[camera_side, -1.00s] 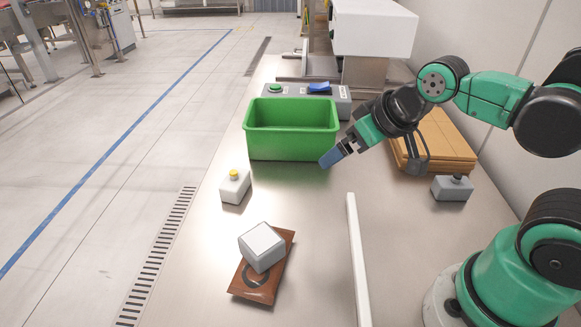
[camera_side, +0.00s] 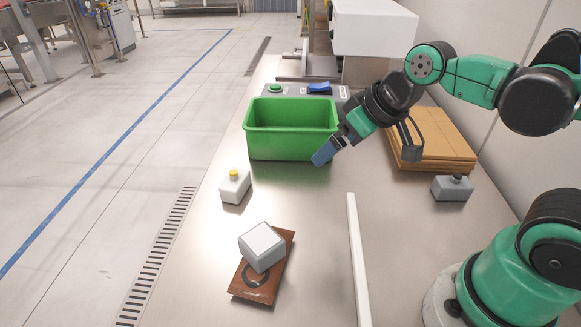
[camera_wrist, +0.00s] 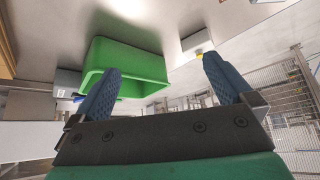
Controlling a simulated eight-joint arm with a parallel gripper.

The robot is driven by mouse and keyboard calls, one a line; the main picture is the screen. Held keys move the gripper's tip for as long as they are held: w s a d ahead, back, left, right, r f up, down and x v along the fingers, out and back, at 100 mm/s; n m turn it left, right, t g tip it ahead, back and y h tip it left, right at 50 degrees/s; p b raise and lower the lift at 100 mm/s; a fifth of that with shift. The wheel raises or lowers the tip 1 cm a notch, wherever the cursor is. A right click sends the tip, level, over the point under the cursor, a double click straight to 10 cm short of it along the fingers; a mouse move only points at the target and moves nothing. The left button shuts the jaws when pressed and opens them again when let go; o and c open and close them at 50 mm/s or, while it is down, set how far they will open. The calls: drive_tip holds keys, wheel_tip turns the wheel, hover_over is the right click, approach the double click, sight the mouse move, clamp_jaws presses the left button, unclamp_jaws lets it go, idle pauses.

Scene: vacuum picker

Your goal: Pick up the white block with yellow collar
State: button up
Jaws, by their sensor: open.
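The white block with yellow collar (camera_side: 235,187) stands on the steel table, left of and in front of the green bin, with a small yellow part on top. It also shows in the wrist view (camera_wrist: 197,42), beyond the gap between my fingers. My gripper (camera_side: 324,153) is in front of the green bin's right corner, above the table, to the right of the block and clear of it. In the wrist view its two blue fingers (camera_wrist: 160,82) are spread wide with nothing between them.
The green bin (camera_side: 290,144) stands behind my gripper. A white-grey box (camera_side: 262,246) rests on a brown packet (camera_side: 258,286) at the front. A white rail (camera_side: 357,260), a grey block with dark knob (camera_side: 452,188) and stacked brown boards (camera_side: 440,143) are to the right. The table's middle is clear.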

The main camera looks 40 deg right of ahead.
drive_tip(key=w+a+r+n+g+y, duration=0.1)
drive_tip(key=w+a+n+g+y, duration=0.2)
drive_tip(key=w+a+n+y, duration=0.35)
drive_tip(key=n+g+y, duration=0.4)
drive_tip(key=n+y, duration=0.1)
drive_tip(key=n, duration=0.6)
hover_over(236, 177)
drive_tip(key=d, duration=0.3)
wheel_tip(236, 177, down, 6)
drive_tip(key=r, duration=0.1)
drive_tip(key=shift+m, duration=0.25)
wheel_tip(236, 177, down, 4)
drive_tip(key=shift+a+f, duration=0.1)
drive_tip(key=shift+a, duration=0.05)
wheel_tip(236, 177, down, 2)
drive_tip(key=shift+f, duration=0.25)
drive_tip(key=x, duration=0.2)
drive_tip(key=shift+a+f, duration=0.35)
drive_tip(key=shift+a, duration=0.15)
drive_tip(key=shift+w, duration=0.1)
drive_tip(key=shift+c, duration=0.2)
clamp_jaws()
